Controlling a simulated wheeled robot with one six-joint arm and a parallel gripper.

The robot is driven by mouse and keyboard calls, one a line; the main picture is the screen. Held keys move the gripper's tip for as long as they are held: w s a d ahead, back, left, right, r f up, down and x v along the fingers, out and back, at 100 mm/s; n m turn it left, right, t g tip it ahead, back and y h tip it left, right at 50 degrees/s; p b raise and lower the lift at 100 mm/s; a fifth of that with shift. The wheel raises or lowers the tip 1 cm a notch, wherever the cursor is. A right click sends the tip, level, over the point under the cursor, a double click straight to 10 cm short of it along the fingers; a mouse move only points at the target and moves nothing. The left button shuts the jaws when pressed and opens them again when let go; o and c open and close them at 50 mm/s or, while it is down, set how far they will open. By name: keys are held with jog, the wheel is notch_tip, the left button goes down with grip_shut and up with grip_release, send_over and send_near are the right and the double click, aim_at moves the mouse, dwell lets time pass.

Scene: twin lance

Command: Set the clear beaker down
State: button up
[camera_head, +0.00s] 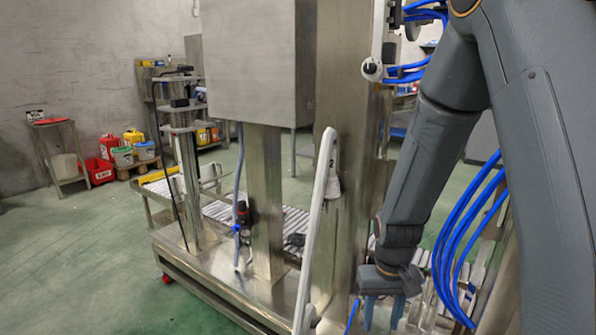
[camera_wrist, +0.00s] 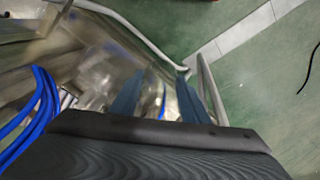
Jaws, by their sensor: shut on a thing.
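My gripper (camera_head: 383,315) hangs low at the right of the head view, with its blue fingers pointing down in front of the steel machine. In the wrist view my gripper (camera_wrist: 160,82) has its two blue fingers on either side of a clear, see-through thing, which I take to be the clear beaker (camera_wrist: 152,98). The fingers are shut on it. Its outline is faint against the shiny metal behind, so its tilt is hard to tell. In the head view I cannot make the beaker out.
A steel machine (camera_head: 265,190) with a roller conveyor (camera_head: 225,212) fills the middle. A white slanted rail (camera_head: 312,245) stands left of my gripper. Blue hoses (camera_head: 465,235) run beside my arm. Green floor (camera_head: 70,270) is open at the left.

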aim_at(386, 315)
jog(key=shift+s+r+p, duration=0.4)
jog(key=shift+r+p, duration=0.4)
jog(key=shift+p, duration=1.1)
jog(key=shift+s+r+p, duration=0.35)
jog(key=shift+r+p, duration=0.45)
jog(key=shift+p, duration=1.1)
jog(key=p, duration=0.3)
jog(key=shift+s+r, duration=0.3)
jog(key=shift+r, duration=0.1)
jog(key=shift+p, duration=0.4)
jog(key=shift+f, duration=0.1)
